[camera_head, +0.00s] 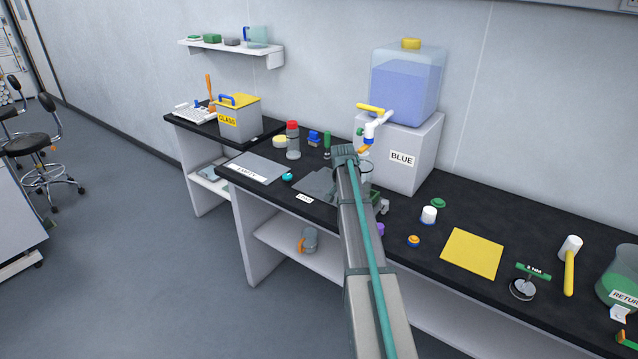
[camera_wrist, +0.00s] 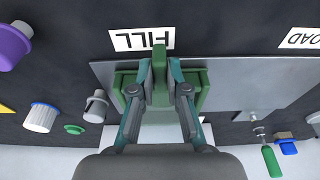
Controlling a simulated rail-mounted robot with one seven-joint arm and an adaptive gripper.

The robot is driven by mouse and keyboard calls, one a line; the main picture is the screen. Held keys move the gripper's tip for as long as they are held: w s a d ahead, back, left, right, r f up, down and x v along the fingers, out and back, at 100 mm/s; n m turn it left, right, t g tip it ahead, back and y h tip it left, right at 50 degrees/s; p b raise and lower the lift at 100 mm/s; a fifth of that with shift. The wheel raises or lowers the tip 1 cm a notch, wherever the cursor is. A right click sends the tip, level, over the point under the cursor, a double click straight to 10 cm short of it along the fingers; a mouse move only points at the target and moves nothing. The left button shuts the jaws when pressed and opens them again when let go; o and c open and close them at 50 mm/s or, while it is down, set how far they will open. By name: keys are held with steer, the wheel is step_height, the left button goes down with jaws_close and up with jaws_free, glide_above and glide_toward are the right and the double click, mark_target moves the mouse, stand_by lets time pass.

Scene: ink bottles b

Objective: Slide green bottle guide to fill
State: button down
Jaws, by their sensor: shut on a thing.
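In the wrist view my gripper (camera_wrist: 161,68) has its two teal-edged fingers closed on the upright tab of the green bottle guide (camera_wrist: 201,88). The guide sits on a grey metal plate (camera_wrist: 240,75), near its left end. The FILL label (camera_wrist: 128,40) appears upside down just above the guide, and the tab's tip overlaps its lower edge. In the head view my arm hides most of the guide and the fingertips. A clear vessel (camera_head: 366,170) shows beside the arm, below the tank's tap. I cannot tell whether it stands in the guide.
The LOAD label (camera_wrist: 306,39) lies at the plate's right end. The BLUE tank (camera_head: 405,88) stands on a white block (camera_head: 413,150) behind the arm. A white-capped item (camera_wrist: 41,117) and a purple item (camera_wrist: 10,46) lie left of the plate. A yellow mat (camera_head: 472,253) lies farther right.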

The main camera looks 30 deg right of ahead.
steer(key=shift+s+d, duration=0.4)
steer(key=shift+s, duration=0.4)
steer(key=c, duration=1)
jaws_free()
steer(key=shift+o, duration=0.2)
steer(key=shift+r, duration=0.15)
step_height(320, 180, up, 6)
steer(key=p, duration=0.3)
